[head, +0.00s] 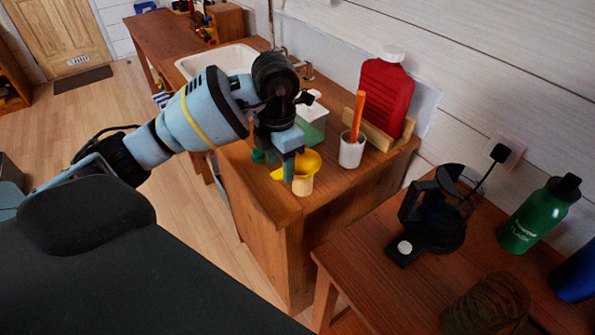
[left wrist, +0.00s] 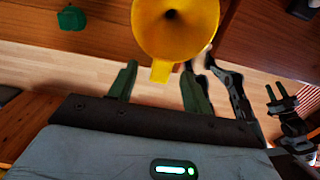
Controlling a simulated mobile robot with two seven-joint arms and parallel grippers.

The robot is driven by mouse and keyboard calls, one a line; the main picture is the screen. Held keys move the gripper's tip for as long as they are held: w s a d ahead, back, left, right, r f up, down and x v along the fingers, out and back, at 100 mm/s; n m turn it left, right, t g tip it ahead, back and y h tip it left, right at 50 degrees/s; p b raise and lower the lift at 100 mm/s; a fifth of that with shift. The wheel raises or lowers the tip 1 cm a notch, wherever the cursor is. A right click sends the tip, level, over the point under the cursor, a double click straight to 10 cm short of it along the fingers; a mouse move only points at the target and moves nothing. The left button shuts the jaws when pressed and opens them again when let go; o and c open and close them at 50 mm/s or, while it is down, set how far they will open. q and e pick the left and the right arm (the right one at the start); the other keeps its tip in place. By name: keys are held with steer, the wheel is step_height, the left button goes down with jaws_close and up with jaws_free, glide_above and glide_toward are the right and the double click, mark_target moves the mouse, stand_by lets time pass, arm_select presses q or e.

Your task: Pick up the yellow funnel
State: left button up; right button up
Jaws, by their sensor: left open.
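In the left wrist view, the funnel (left wrist: 190,40) lies just beyond the open fingertips (left wrist: 160,75). Its yellow tab points back toward the gap between the fingers. Nothing is held; whether a finger touches the funnel I cannot tell. My right gripper does not show clearly.
A lower table (head: 375,285) holds a black appliance (head: 435,220) and a green bottle (head: 538,215).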

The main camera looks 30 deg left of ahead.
arm_select(q)
steer(key=shift+w+d+f, duration=0.15)
steer(key=shift+w+f, duration=0.05)
steer(key=shift+f, duration=1.1)
steer(key=shift+w+d+f, duration=0.1)
steer(key=shift+w+f, duration=0.05)
steer(key=shift+f, duration=1.15)
steer(key=c, duration=1.1)
